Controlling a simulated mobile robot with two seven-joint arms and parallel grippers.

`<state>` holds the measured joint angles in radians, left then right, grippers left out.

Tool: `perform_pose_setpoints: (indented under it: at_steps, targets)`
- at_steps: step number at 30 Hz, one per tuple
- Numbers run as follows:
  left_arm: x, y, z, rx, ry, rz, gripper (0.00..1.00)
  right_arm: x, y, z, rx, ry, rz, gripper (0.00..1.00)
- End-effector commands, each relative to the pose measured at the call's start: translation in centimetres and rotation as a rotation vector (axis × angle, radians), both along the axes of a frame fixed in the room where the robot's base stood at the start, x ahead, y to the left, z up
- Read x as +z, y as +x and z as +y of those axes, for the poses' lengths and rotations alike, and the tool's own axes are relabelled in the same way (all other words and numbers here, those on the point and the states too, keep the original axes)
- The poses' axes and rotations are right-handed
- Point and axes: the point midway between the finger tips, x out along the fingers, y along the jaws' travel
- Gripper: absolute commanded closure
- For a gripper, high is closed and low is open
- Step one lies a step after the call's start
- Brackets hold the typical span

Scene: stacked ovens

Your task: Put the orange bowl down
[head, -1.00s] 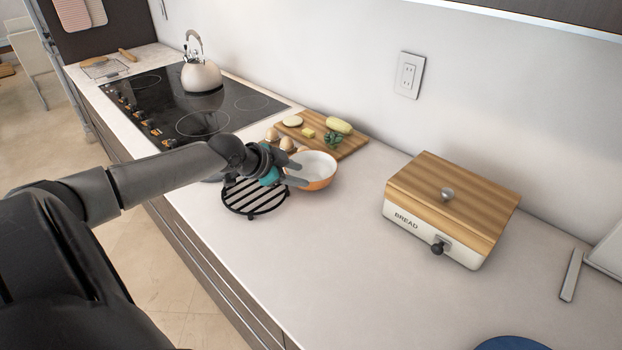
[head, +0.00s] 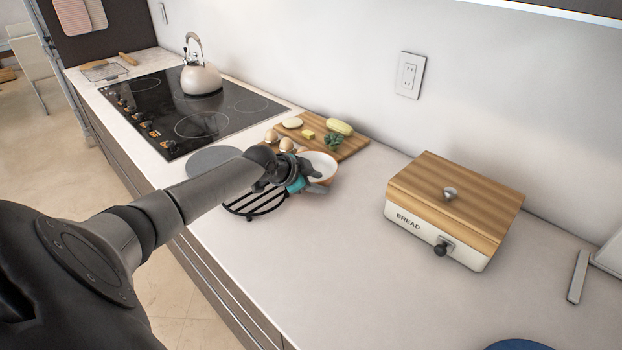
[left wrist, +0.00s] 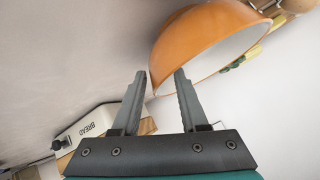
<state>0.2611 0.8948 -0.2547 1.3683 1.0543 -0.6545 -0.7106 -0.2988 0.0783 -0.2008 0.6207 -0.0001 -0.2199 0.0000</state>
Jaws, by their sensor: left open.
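The orange bowl (head: 320,166), white inside, sits on the counter by the front edge of the cutting board. It also shows in the left wrist view, its orange outer side (left wrist: 205,32) just beyond the fingertips. My left gripper (head: 318,185) is at the near side of the bowl and hides part of it in the head view. My right gripper is not in view.
A black trivet (head: 262,202) lies under my left forearm. A cutting board (head: 352,147) with eggs and vegetables lies behind the bowl. A bread box (head: 455,205) stands to the right. The stove (head: 150,105) with a kettle (head: 201,78) is at left. The counter's front middle is clear.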

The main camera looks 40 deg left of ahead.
Motion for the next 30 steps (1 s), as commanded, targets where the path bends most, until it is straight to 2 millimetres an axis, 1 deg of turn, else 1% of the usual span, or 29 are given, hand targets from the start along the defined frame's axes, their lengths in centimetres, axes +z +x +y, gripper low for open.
perform_pose_setpoints:
  at_steps: [1,4,11,14,23,30]
  targets:
    - [-0.37,0.36,-0.07,0.001,-0.002,-0.001,0.57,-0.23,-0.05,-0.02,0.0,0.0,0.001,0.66]
    - [-0.62,0.68,-0.14,-0.001,0.0,0.0,0.57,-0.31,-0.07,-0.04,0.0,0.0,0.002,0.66]
    - [-0.65,0.71,-0.15,-0.002,0.0,0.002,0.57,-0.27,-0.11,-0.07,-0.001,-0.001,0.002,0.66]
    - [-0.64,0.7,-0.13,-0.001,0.0,0.0,0.66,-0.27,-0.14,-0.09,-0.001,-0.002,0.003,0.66]
    - [-0.63,0.69,-0.12,-0.001,0.001,0.001,1.0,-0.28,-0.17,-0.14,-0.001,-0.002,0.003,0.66]
    - [-0.65,0.68,-0.15,-0.002,0.0,0.002,1.0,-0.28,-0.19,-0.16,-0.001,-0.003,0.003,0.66]
